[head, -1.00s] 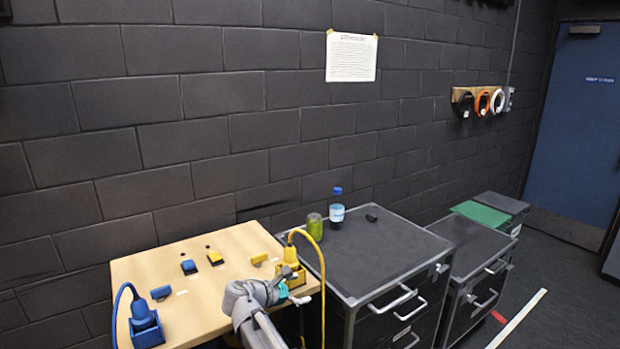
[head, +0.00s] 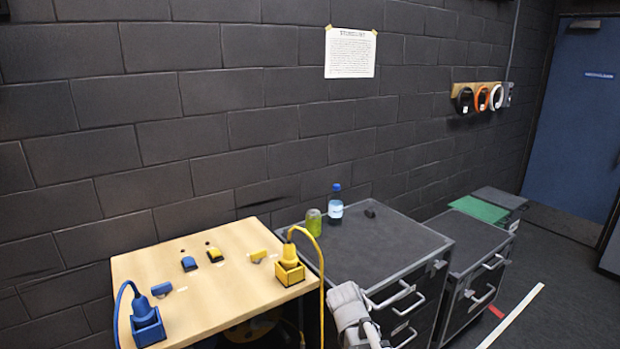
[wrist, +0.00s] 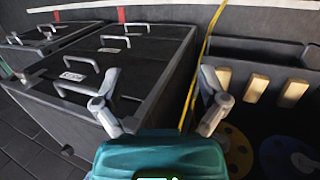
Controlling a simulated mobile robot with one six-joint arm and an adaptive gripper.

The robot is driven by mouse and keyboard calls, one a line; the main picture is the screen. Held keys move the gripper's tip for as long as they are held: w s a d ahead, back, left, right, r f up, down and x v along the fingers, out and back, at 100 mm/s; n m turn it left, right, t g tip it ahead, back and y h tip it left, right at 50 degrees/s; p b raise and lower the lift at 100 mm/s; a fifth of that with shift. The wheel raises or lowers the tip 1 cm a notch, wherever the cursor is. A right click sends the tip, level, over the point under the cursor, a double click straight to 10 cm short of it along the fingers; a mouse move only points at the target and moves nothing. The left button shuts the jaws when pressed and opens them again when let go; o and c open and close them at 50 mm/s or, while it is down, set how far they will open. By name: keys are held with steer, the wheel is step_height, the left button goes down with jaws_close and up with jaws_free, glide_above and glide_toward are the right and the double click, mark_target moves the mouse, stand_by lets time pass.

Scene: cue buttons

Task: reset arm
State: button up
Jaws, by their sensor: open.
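My gripper (wrist: 160,115) is open and empty in the wrist view, its two grey fingers spread apart. It faces the front of a dark drawer case (wrist: 150,65) with grey handles.
Blue (head: 189,264) and yellow (head: 215,254) buttons lie on the table. A blue-capped bottle (head: 336,208) and a green jar (head: 313,222) stand on the case. A yellow cable (head: 321,290) hangs beside the table. Floor is open at the right.

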steer(key=s+d+m+g+y, duration=0.1)
steer(key=s+d+m+y, duration=0.1)
steer(key=s+m+y, duration=0.2)
steer(key=shift+s+f+m, duration=0.4)
steer(key=shift+s+m, duration=0.5)
steer(key=shift+m, duration=0.3)
steer(key=shift+d, duration=0.15)
stand_by(1.0)
stand_by(0.9)
